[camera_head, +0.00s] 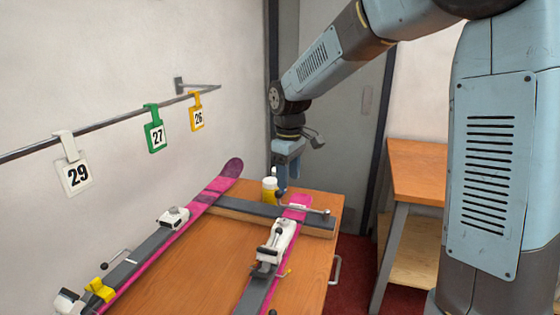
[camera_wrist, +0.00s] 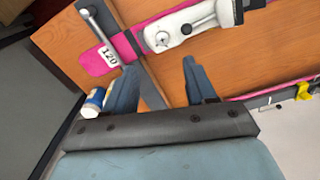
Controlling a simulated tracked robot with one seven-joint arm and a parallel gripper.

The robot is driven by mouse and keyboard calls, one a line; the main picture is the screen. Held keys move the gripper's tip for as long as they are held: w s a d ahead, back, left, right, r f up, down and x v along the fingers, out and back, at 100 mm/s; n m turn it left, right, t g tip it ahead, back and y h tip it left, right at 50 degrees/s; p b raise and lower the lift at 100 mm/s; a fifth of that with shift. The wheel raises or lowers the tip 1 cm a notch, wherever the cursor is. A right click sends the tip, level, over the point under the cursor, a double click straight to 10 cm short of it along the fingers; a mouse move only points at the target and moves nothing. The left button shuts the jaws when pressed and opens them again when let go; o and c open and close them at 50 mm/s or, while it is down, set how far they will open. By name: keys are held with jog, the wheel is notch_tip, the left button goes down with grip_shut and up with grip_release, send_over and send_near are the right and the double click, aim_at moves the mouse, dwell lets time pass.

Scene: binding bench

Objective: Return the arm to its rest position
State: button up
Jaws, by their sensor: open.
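My gripper (camera_head: 282,185) hangs pointing down over the far end of the wooden bench (camera_head: 180,268), beside a small bottle with a white cap and yellow body (camera_head: 269,193). In the wrist view my gripper (camera_wrist: 158,66) shows two blue-grey fingers spread apart, with nothing between them but bench and a grey bar below. The bottle (camera_wrist: 93,103) shows just outside the left finger there. In the head view I cannot tell the exact gap between the fingertips and the bench.
Two pink-and-grey skis with bindings, a left one (camera_head: 226,180) and a right one (camera_head: 298,200), lie on the bench. A second table (camera_head: 418,165) stands at right.

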jog(key=s+d+r+m+t, duration=0.3)
jog(key=s+d+r+m, duration=0.3)
jog(key=s+d+r, duration=0.45)
jog(key=s+d+m+t, duration=0.1)
jog(key=s+d+m, duration=0.1)
jog(key=s+d, duration=0.2)
jog(key=s+d+f+m+t, duration=0.1)
jog(key=s+d+m, duration=0.2)
jog(key=s, duration=0.7)
jog(key=shift+s+d, duration=0.15)
jog(key=shift+d, duration=0.7)
jog(key=shift+f, duration=0.1)
